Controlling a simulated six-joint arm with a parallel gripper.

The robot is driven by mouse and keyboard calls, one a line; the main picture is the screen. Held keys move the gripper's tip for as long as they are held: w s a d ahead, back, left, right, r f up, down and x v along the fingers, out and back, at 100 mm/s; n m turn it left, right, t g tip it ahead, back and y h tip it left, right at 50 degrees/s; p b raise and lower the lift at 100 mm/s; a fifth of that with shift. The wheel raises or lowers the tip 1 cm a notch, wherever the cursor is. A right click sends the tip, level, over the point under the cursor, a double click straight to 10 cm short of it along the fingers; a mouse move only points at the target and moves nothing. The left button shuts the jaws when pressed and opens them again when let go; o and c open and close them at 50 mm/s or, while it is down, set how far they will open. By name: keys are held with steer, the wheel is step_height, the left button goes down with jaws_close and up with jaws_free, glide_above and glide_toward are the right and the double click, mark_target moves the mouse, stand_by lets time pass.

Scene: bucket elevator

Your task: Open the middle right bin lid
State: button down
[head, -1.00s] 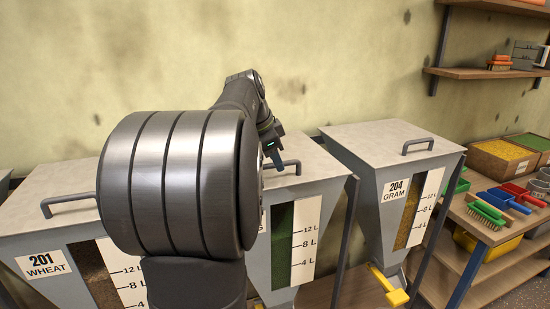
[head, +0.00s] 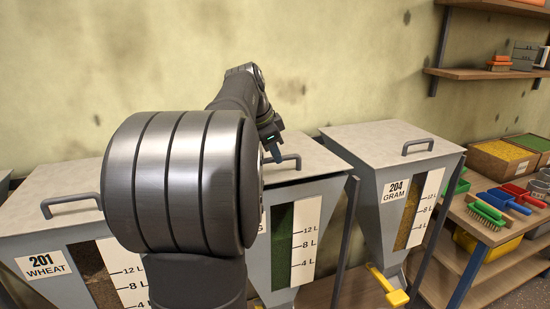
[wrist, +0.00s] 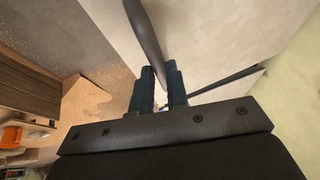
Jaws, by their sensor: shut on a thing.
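The bin between 201 WHEAT and 204 GRAM has a grey lid (head: 318,158) with a dark bar handle (head: 292,158) near its front edge. My arm covers the left part of this bin and most of its label; a green-filled window (head: 282,245) shows on its front. My gripper (head: 275,155) is at the left part of the handle, shut on it. In the wrist view my gripper (wrist: 160,88) has its two fingers close together on the dark handle (wrist: 147,32), with the pale lid (wrist: 210,35) beyond. Whether the lid is slightly raised is hard to tell.
The WHEAT bin (head: 45,265) stands left and the GRAM bin (head: 393,190) right, each with a lid handle. A workbench (head: 450,215) with brushes and scoops is far right. Shelves (head: 490,72) hang above it. The wall behind is bare.

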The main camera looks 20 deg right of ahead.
steer(key=w+r, duration=0.8)
steer(key=r, duration=0.6)
steer(key=shift+w+r, duration=0.15)
steer(key=shift+a, duration=0.1)
steer(key=c, duration=1.4)
jaws_free()
steer(key=shift+w, duration=0.2)
steer(key=shift+s+r, duration=0.1)
steer(key=shift+s, duration=0.1)
steer(key=shift+r, duration=0.15)
steer(key=s+a+r, duration=0.2)
steer(key=s+a, duration=0.3)
steer(key=a, duration=0.7)
steer(key=shift+s+r, duration=0.15)
steer(key=shift+s, duration=0.15)
